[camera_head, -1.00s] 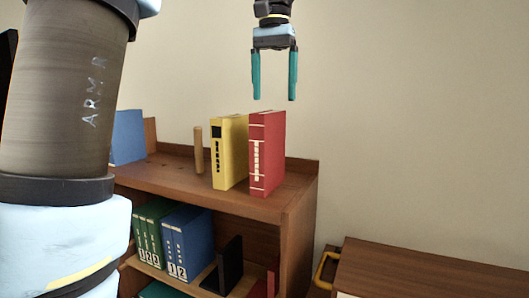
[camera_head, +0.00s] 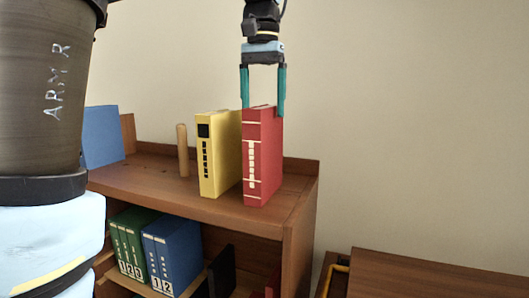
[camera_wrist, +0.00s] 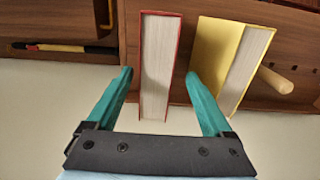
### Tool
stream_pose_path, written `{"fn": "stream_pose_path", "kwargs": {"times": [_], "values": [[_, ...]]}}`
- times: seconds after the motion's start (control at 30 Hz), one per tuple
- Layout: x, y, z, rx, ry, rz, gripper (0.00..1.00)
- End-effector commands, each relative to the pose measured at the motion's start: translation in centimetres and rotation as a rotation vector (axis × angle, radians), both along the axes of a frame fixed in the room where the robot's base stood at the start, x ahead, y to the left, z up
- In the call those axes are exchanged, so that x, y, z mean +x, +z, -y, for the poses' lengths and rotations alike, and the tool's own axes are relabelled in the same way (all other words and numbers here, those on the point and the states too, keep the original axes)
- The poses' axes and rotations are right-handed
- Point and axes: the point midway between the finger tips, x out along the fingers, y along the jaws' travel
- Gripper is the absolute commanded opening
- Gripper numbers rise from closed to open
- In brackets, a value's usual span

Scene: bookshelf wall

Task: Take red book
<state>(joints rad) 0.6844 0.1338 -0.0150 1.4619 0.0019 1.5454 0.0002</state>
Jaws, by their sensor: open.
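The red book (camera_head: 264,157) stands upright on top of the wooden shelf, near its right end. It also shows from above in the wrist view (camera_wrist: 160,60). My gripper (camera_head: 264,108) is open, pointing down, with its teal fingertips at the height of the book's top edge. In the wrist view my gripper (camera_wrist: 158,74) has one finger on each side of the red book, with visible gaps. The right finger there is close to the yellow book (camera_wrist: 216,50), which also stands upright just left of the red book in the head view (camera_head: 217,153).
A wooden peg (camera_head: 183,151) and a blue book (camera_head: 101,136) stand farther left on the shelf top (camera_head: 160,180). A lower brown cabinet (camera_head: 430,278) is at the right. The air above the shelf is free.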

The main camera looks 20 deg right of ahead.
Motion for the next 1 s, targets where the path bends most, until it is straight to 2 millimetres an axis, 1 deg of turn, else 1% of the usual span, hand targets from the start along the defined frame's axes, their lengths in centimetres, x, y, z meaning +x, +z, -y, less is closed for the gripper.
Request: {"fn": "stream_pose_path", "kwargs": {"times": [0.2, 0.3, 0.57, 0.67, 1.0], "values": [[-0.4, -3.2, 0.3, 0.003, -0.001, -0.003, 0.85], [-0.4, -4.1, 0.3, 0.001, -0.002, -0.002, 0.85], [-0.4, -4.4, 0.4, -0.001, -0.003, 0.0, 0.85], [-0.4, -4.4, 0.4, -0.001, -0.003, 0.001, 0.75], [-0.4, -4.4, 0.4, 0.0, -0.003, 0.0, 0.37]]}}
